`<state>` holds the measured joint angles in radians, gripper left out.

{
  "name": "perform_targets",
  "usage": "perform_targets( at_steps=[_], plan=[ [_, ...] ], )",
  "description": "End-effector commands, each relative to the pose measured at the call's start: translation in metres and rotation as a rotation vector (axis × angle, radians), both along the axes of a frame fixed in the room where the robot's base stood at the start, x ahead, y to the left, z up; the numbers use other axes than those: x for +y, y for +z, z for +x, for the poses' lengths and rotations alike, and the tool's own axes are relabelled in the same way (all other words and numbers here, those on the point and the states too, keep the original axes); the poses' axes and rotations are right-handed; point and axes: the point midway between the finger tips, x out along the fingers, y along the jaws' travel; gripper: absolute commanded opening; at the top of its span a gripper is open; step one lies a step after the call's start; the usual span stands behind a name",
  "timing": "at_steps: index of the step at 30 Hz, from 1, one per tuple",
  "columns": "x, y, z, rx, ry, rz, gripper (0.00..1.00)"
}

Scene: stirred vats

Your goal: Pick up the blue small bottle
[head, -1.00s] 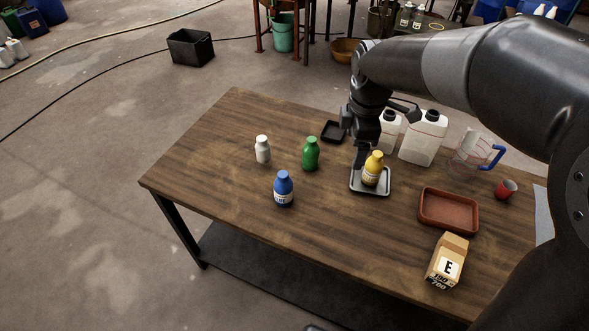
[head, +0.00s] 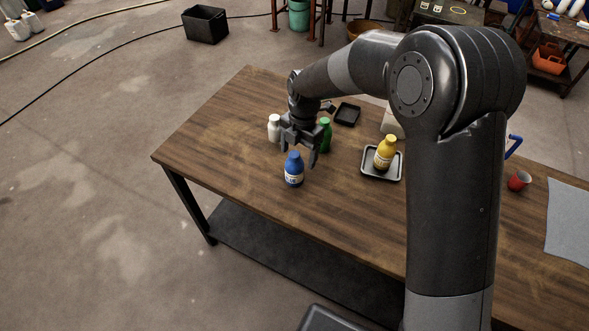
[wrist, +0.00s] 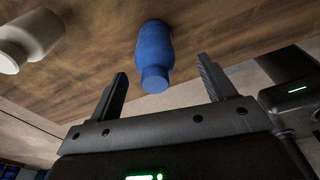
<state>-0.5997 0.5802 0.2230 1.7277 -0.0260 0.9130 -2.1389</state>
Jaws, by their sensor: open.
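The blue small bottle (head: 294,170) stands upright on the wooden table, with a white label. My gripper (head: 299,154) is open and hangs just behind and above it in the head view. In the wrist view the blue bottle (wrist: 154,56) shows ahead of the gap between the two open fingers (wrist: 162,86), its cap towards my gripper. Nothing is between the fingers that I can make out as held. Whether a finger touches the bottle cannot be told.
A white bottle (head: 274,128) stands left of my gripper, and a green bottle (head: 325,136) stands close behind it on the right. A yellow bottle (head: 385,152) sits in a grey tray (head: 369,172). A black tray (head: 347,115) lies further back. The table's front left is clear.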

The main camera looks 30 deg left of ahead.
Motion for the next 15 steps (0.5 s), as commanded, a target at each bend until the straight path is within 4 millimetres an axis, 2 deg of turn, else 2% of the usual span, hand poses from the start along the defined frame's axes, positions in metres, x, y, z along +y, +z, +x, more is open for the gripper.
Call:
perform_targets(
  at_steps=[8, 15],
  plan=[
    [0.004, -0.019, -0.003, 0.001, 0.0, -0.001, 0.76],
    [0.009, -0.054, -0.007, 0.001, -0.002, -0.002, 0.76]
  ],
)
